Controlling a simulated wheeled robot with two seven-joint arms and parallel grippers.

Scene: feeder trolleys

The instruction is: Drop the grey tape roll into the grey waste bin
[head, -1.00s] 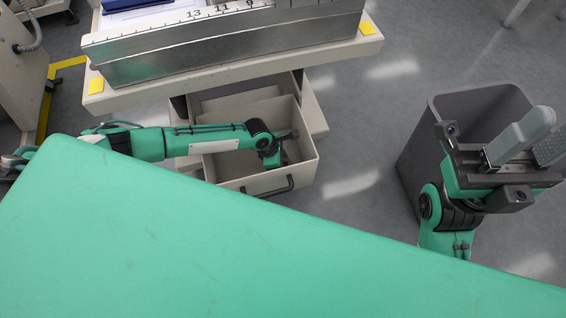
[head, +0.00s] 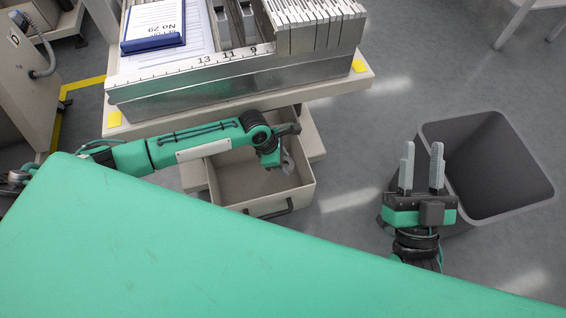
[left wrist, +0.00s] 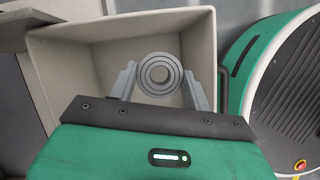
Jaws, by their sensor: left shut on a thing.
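The grey tape roll (left wrist: 159,74) shows end-on in the left wrist view, between the two fingers of my left gripper (left wrist: 158,82). The gripper is shut on it, over the inside of an open beige drawer (left wrist: 60,75). In the head view my left gripper (head: 284,158) is at the drawer's right part, and the roll is hard to make out there. The grey waste bin (head: 541,190) stands on the floor at the right, open at the top, with nothing visible inside. My right gripper (head: 422,165) is open and empty by the bin's left edge.
The drawer (head: 238,205) is pulled out under a trolley top (head: 330,92) carrying a metal rack (head: 190,88) and a blue clipboard (head: 153,43). Clear floor (head: 345,190) lies between drawer and bin. A grey cabinet (head: 45,95) stands at far left.

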